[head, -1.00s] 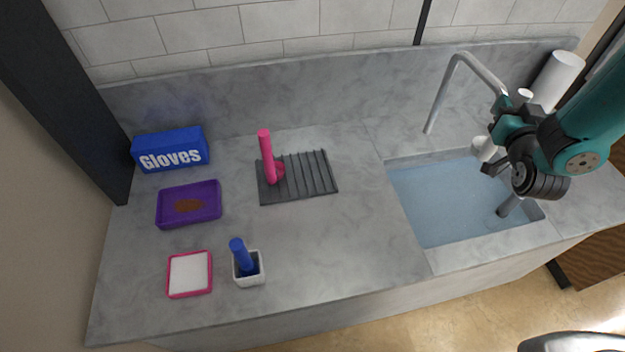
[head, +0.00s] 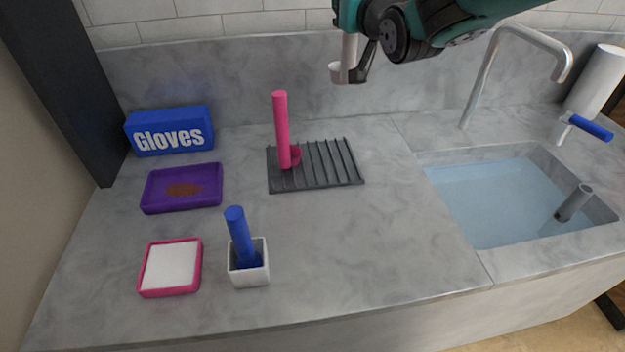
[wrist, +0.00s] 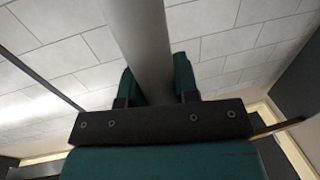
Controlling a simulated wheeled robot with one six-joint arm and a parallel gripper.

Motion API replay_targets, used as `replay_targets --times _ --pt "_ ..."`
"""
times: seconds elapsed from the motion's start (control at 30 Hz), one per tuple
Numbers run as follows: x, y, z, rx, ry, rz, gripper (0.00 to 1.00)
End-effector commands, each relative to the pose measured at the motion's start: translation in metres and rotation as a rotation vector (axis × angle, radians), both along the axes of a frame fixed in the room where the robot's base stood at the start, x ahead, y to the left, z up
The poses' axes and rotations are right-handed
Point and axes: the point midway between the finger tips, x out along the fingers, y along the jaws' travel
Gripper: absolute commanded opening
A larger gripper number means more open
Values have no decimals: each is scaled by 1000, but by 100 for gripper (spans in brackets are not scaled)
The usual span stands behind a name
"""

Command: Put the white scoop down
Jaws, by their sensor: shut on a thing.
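The white scoop (head: 349,50) hangs upright in my gripper (head: 356,38), its small cup at the lower end. My gripper is shut on its handle, high above the counter and a little right of and behind the drying rack (head: 345,172). In the wrist view the handle (wrist: 141,35) runs up between the two fingers of my gripper (wrist: 157,88). The scoop touches nothing else. A pink scoop (head: 282,130) stands upright on the left part of the grey ribbed rack. The right part of the rack is empty.
A blue-handled tool (head: 238,232) stands in a white box (head: 250,273). A pink-rimmed tray (head: 170,268), a purple tray (head: 218,185) and a blue gloves box (head: 170,130) are at left. A water-filled sink (head: 500,200) with a tap (head: 485,75) is at right. The counter (head: 370,240) before the rack is clear.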

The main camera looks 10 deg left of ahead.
Motion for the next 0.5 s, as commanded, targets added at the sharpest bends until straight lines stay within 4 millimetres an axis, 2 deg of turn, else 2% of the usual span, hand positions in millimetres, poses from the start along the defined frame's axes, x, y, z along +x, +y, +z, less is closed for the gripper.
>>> replay_targets --times 0.17,0.5 --pt "-5 10 -13 1 7 13 0" --pt "-5 10 -107 -3 10 14 0"
